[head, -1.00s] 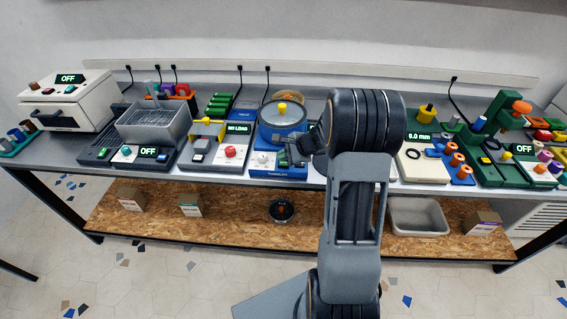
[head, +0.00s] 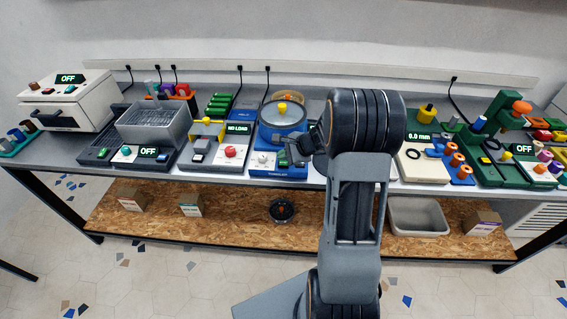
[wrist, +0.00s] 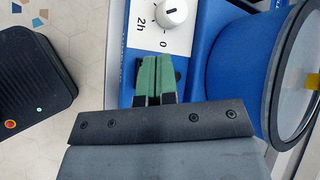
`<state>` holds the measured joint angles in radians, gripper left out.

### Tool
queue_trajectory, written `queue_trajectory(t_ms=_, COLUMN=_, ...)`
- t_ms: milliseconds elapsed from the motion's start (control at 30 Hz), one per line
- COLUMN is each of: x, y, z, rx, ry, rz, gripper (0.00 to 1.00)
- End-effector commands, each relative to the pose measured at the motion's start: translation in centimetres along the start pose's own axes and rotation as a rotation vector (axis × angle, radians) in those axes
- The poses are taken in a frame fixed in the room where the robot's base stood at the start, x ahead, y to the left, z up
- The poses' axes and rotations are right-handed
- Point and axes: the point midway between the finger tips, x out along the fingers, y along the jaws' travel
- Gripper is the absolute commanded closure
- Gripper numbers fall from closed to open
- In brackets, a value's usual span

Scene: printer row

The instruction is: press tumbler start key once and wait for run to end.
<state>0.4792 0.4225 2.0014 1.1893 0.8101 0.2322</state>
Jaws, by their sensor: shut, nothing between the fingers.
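The tumbler (head: 282,117) is a blue drum with a clear lid and a yellow knob, on a blue base at the middle of the bench. Its drum also shows at the right of the wrist view (wrist: 238,75). A white panel on the base bears a pale dial (wrist: 172,12) marked 2h and 0. My gripper (wrist: 156,66) is shut and empty, its green fingertips over the blue base beside this panel. The gripper shows small and dark at the tumbler's front right in the head view (head: 292,151). The start key is not clearly visible; my fingers may cover it.
A device with a NO LOAD display (head: 238,128) stands left of the tumbler. Farther left are a grey basket unit (head: 155,122) and a white oven-like box (head: 68,101), both showing OFF. Right of my arm is a device reading 0.0 mm (head: 419,137).

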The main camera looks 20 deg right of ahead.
Motion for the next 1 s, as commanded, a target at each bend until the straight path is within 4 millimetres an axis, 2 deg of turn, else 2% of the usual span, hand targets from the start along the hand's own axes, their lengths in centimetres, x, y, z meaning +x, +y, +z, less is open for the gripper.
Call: queue_trajectory(t_ms=1000, x=0.63, y=0.46, z=-0.47, rx=0.0, ry=0.0, rz=0.0, gripper=1.0)
